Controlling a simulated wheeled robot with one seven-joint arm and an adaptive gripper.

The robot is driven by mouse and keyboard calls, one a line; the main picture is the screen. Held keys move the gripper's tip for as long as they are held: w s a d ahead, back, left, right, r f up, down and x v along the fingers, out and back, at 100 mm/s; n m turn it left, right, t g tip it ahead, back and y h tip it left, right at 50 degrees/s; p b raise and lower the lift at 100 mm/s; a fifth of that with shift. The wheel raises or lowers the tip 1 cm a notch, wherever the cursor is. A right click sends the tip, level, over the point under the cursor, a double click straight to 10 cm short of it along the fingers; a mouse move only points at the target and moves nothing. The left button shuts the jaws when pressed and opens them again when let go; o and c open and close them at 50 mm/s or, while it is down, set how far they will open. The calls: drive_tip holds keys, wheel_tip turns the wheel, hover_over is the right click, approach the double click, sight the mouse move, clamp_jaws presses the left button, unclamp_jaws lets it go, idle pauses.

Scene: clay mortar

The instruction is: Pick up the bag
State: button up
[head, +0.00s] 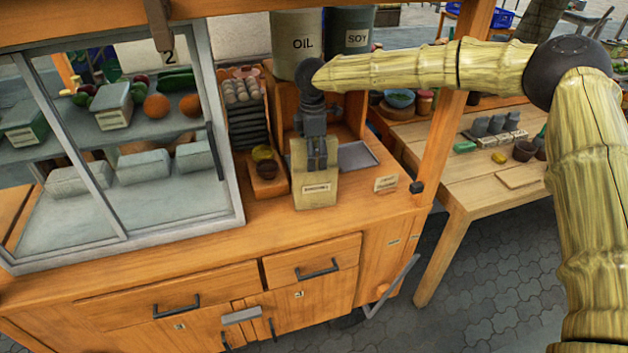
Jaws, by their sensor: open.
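A beige paper bag (318,190) with a small white label stands upright on the orange wooden counter, near its front edge. My gripper (317,165) is dark grey and points down at the top of the bag. Its fingers overlap the bag's upper part in the head view. The fingers hide the middle of the bag's top, and I cannot tell whether they touch it. The jaws are open.
A glass display case (105,228) stands left of the bag. A grey tray (357,156) lies behind right, with a small card (386,183) nearby. OIL (298,45) and SOY (351,40) containers stand behind.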

drive_tip(key=shift+f, duration=1.05)
drive_tip(key=c, duration=1.7)
drive_tip(key=shift+r, duration=0.2)
